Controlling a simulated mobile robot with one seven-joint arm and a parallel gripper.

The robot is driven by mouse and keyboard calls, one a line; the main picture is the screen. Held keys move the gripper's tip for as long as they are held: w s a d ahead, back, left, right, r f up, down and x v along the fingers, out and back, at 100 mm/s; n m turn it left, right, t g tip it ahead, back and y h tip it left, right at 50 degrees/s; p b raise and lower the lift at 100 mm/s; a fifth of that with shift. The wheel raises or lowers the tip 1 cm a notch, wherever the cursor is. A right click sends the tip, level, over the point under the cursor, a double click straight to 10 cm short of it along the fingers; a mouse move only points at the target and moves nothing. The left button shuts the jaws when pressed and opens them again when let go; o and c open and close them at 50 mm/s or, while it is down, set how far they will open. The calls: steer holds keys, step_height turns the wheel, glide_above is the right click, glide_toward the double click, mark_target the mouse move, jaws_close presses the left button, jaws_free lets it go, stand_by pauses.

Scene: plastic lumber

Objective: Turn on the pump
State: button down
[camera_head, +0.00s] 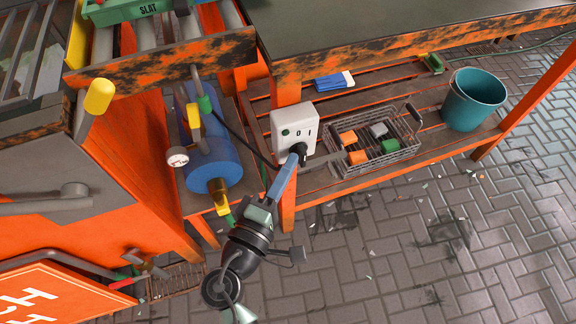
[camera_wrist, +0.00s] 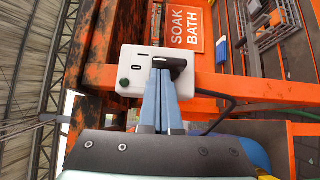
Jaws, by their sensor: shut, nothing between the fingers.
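The white switch box (camera_head: 283,121) with 0 and I marks and a small green button is fixed to an orange post. Its black knob (camera_head: 300,149) is on its lower part. The box (camera_wrist: 133,62) and the knob (camera_wrist: 178,62) also show in the wrist view. My gripper (camera_head: 295,157) is shut and empty, its blue fingers pressed together. In the wrist view its fingertips (camera_wrist: 161,72) are at the knob, overlapping its edge; whether they touch I cannot tell. The blue pump (camera_head: 215,165) with a gauge and yellow and green fittings stands left of the box.
A wire basket (camera_head: 337,166) with orange, green and grey blocks and a teal bucket (camera_head: 474,100) stand on the slatted lower shelf. A black cable (camera_head: 238,137) runs between pump and box. The paved floor in front is open. A SOAK BATH sign (camera_wrist: 187,35) hangs behind.

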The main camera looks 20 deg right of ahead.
steer(key=shift+r, duration=0.15)
steer(key=shift+r+p, duration=0.1)
steer(key=shift+p, duration=0.35)
